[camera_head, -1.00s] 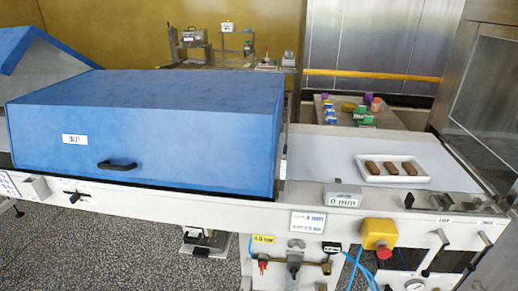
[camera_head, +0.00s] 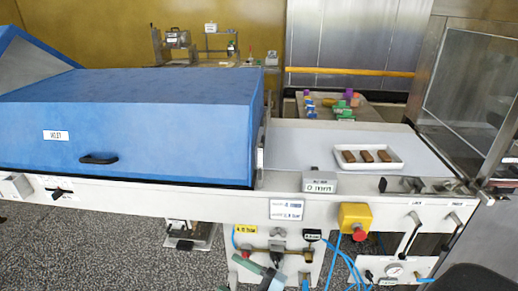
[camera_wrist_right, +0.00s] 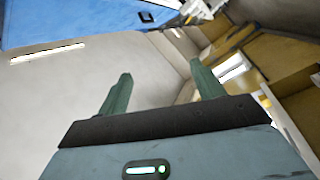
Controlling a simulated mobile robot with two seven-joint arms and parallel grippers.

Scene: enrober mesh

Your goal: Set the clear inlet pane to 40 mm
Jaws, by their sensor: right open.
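A blue hood (camera_head: 130,115) with a black handle and a white label covers the left part of the pale machine. A thin pale upright strip (camera_head: 261,150) stands at its right end; I cannot tell whether this is the clear inlet pane. A small grey readout box (camera_head: 319,183) sits on the front rail right of the hood; its figures are too blurred to read. My right gripper (camera_head: 267,272) is at the bottom of the head view, low in front of the machine. Its two green fingers are apart and empty in the wrist view (camera_wrist_right: 161,82). My left gripper is out of view.
A white tray (camera_head: 398,164) with 3 brown bars lies on the pale belt (camera_head: 300,143). A large clear window (camera_head: 472,85) in a metal frame stands at the right. A yellow box with a red button (camera_head: 355,218) and levers (camera_head: 410,238) line the front.

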